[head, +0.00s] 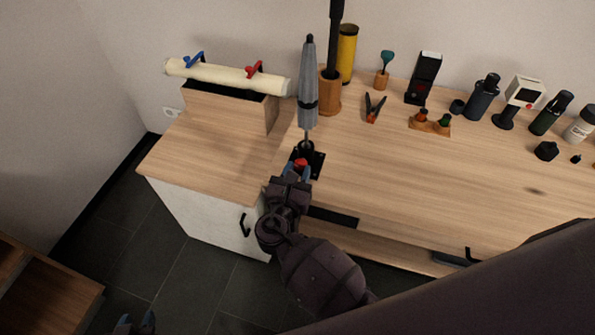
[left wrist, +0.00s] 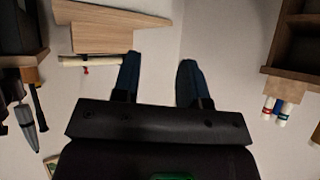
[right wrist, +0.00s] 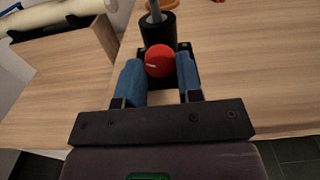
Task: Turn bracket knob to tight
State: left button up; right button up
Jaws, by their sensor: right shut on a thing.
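The red bracket knob (right wrist: 159,61) faces my right wrist camera, with a small white mark pointing left on its face. In the head view the knob (head: 300,164) shows at the front of the black bracket (head: 316,160) on the tabletop. A folded grey tripod (head: 308,90) stands upright in the bracket. My right gripper (right wrist: 160,75) has its blue fingers on either side of the knob and is shut on it. My left gripper (left wrist: 160,75) is empty, its fingers wide apart. It shows at the bottom edge of the head view (head: 136,322), away from the table.
A cream roll with blue and red clips (head: 228,76) lies on a wooden stand left of the tripod. A wooden cup (head: 329,94) and yellow cylinder (head: 348,54) stand behind it. Pliers (head: 374,108) and several bottles are further right. The tabletop right of the bracket is clear.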

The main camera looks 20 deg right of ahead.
jog(key=m, duration=0.3)
jog(key=m+b, duration=0.1)
jog(key=m, duration=0.2)
jog(key=shift+f, duration=0.1)
jog(key=m+b, duration=0.1)
jog(key=m, duration=0.3)
pick_arm(q)
jog(key=shift+w+d+f+b, duration=0.2)
jog(key=shift+w+f+b, duration=0.25)
jog(key=shift+f, duration=0.3)
pick_arm(e)
jog(key=shift+d+m, duration=0.1)
jog(key=shift+m, duration=0.7)
pick_arm(q)
jog(key=shift+s+f, duration=0.2)
pick_arm(e)
jog(key=o, duration=0.9)
pick_arm(q)
jog(key=shift+s+f, duration=0.15)
jog(key=shift+s, duration=0.1)
jog(key=shift+w, duration=0.15)
